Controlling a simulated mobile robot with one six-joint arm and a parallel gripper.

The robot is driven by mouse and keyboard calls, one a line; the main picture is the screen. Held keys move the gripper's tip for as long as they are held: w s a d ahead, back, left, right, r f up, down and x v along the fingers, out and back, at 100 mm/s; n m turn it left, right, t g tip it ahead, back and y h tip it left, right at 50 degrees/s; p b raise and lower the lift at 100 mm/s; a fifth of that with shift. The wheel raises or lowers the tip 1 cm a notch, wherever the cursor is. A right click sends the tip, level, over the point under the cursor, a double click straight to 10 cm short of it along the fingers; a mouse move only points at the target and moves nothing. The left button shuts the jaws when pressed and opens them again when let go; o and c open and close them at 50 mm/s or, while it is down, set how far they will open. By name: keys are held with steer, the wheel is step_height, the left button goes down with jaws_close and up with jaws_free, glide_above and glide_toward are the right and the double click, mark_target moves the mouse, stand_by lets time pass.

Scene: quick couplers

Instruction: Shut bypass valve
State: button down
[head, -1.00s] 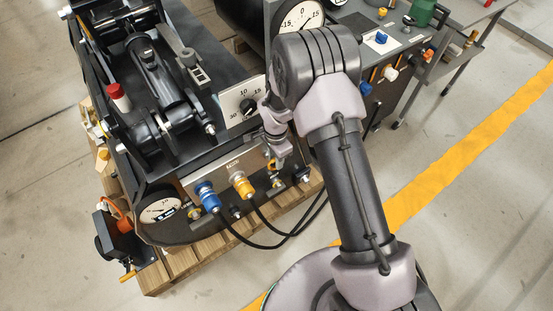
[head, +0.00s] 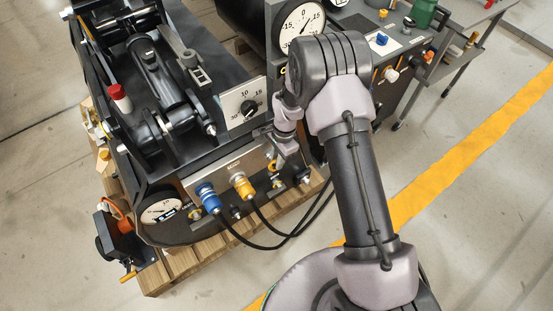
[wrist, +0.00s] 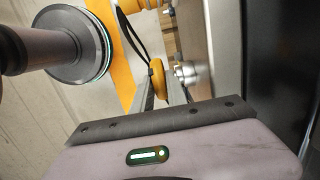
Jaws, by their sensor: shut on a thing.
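The bypass valve shows as a yellow-orange handle (wrist: 158,80) in the wrist view, beside a metal fitting on the panel. My gripper (wrist: 161,88) is shut on this handle, with one finger on each side of it. In the head view a small part of the orange handle (head: 272,166) shows low on the front panel, right of the yellow coupler. My wrist and fingers partly cover it there. The handle's exact angle to its pipe is hard to tell.
A blue coupler (head: 208,197) and a yellow coupler (head: 242,186) with black hoses (head: 290,235) sit left of the valve. A dial (head: 245,105) is above, and a round gauge (head: 162,210) is at lower left. A bench (head: 410,55) with small parts stands at upper right.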

steer(key=y, duration=0.1)
steer(key=g+y+b, duration=0.1)
steer(key=d+g+y+b, duration=0.1)
steer(key=shift+w+f, duration=0.3)
steer(key=shift+w+d+f+g+y+b, duration=0.1)
steer(key=shift+g+y+b, duration=0.4)
steer(key=shift+y+b, duration=0.15)
steer(key=shift+w+d+f+g+y+b, duration=0.1)
steer(key=shift+g+y+b, duration=0.45)
steer(key=shift+y, duration=0.2)
steer(key=shift+s+r, duration=0.1)
steer(key=c, duration=1.6)
jaws_free()
steer(key=shift+r, duration=0.1)
steer(key=p+v, duration=0.4)
steer(key=v, duration=1.3)
steer(key=shift+d, duration=0.35)
